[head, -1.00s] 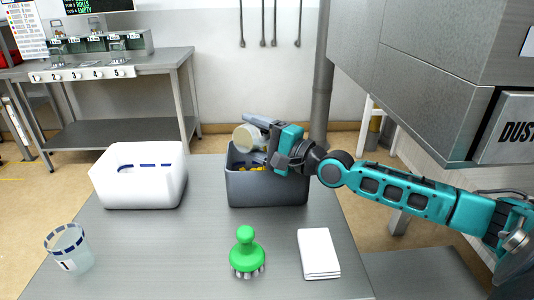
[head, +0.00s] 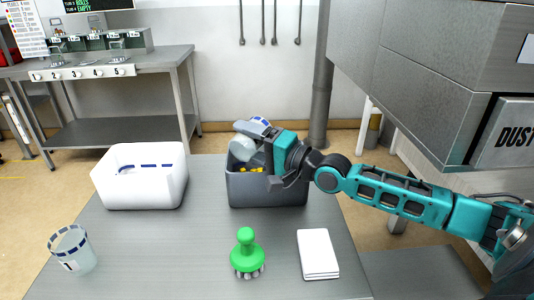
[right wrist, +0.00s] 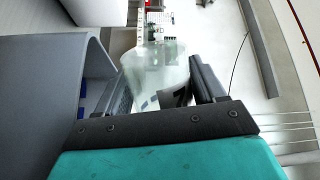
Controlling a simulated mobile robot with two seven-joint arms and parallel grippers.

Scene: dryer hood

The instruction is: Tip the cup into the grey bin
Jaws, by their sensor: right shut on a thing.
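My right gripper (head: 262,143) is above the grey bin (head: 265,190) and shut on a translucent cup (head: 244,149). The cup is tilted, with its mouth toward the left and down over the bin's left part. In the right wrist view the cup (right wrist: 155,70) sits between the two fingers, with a dark mark on its side. Yellow pieces (head: 250,169) show inside the bin; its floor is hidden. A second translucent cup (head: 72,250), with a blue dashed rim and a 1 on it, stands at the table's front left. My left gripper is not in view.
A white open box (head: 140,190) stands left of the bin. A green-handled brush (head: 246,252) and a folded white cloth (head: 318,254) lie in front. A steel hood (head: 425,90) hangs at the right. The table's middle left is clear.

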